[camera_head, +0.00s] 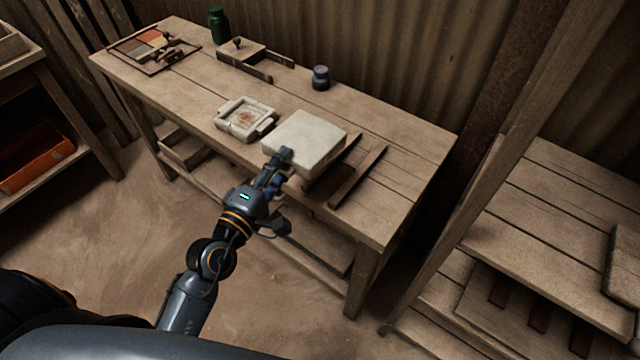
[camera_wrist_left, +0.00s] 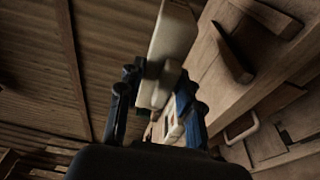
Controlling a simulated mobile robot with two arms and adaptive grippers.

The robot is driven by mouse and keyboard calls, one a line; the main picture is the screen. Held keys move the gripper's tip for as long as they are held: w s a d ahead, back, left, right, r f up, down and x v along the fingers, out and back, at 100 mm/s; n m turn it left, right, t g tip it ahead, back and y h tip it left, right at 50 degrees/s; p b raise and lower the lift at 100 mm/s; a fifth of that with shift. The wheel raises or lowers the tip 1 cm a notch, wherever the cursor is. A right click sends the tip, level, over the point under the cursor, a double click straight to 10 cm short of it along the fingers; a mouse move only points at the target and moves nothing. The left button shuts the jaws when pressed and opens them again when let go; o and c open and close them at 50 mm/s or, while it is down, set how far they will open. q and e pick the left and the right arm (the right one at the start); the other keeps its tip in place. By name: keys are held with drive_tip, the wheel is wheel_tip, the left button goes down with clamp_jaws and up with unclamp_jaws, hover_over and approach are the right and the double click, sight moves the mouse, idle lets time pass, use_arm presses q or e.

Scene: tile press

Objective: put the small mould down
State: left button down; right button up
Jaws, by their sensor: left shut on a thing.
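The small mould, a pale square block (camera_head: 305,140), is at the front edge of the wooden workbench (camera_head: 405,185). My left gripper (camera_head: 277,162) is shut on its near left side. The block looks raised a little above the bench top, with a dark shadow below it. In the left wrist view, the fingers (camera_wrist_left: 158,92) close on a pale lug of the mould (camera_wrist_left: 174,35). A second pale mould (camera_head: 233,132) with a raised rim and a reddish-brown patterned middle lies on the bench just left of it. My right gripper is not in view.
Two dark wooden strips (camera_head: 358,176) lie right of the held block. Behind stand a dark jar (camera_head: 320,78), a wooden fixture (camera_head: 240,52), a green bottle (camera_head: 218,27) and a colour tray (camera_head: 128,53). The bench's right end is clear. A slanting post (camera_head: 480,190) stands to the right.

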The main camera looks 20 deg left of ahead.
use_arm(q)
drive_tip(key=w+d+f, duration=0.1)
drive_tip(key=d+f, duration=0.1)
drive_tip(key=w+d+f, duration=0.1)
drive_tip(key=d+f, duration=0.1)
drive_tip(key=w+d+f+b, duration=0.1)
drive_tip(key=d+f, duration=0.1)
drive_tip(key=shift+w+f, duration=0.2)
drive_tip(key=shift+w, duration=0.05)
drive_tip(key=f, duration=0.1)
drive_tip(key=f+b, duration=0.1)
drive_tip(key=shift+d+f, duration=0.2)
drive_tip(key=shift+f, duration=0.1)
drive_tip(key=shift+w+f, duration=0.1)
drive_tip(key=shift+f, duration=0.3)
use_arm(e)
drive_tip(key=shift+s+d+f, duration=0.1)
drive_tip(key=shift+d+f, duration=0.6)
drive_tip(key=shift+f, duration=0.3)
use_arm(q)
drive_tip(key=shift+f, duration=0.15)
drive_tip(key=c, duration=1.3)
unclamp_jaws()
drive_tip(key=shift+f+b, duration=0.2)
drive_tip(key=shift+b, duration=0.1)
drive_tip(key=shift+c, duration=0.2)
drive_tip(key=shift+o, duration=0.9)
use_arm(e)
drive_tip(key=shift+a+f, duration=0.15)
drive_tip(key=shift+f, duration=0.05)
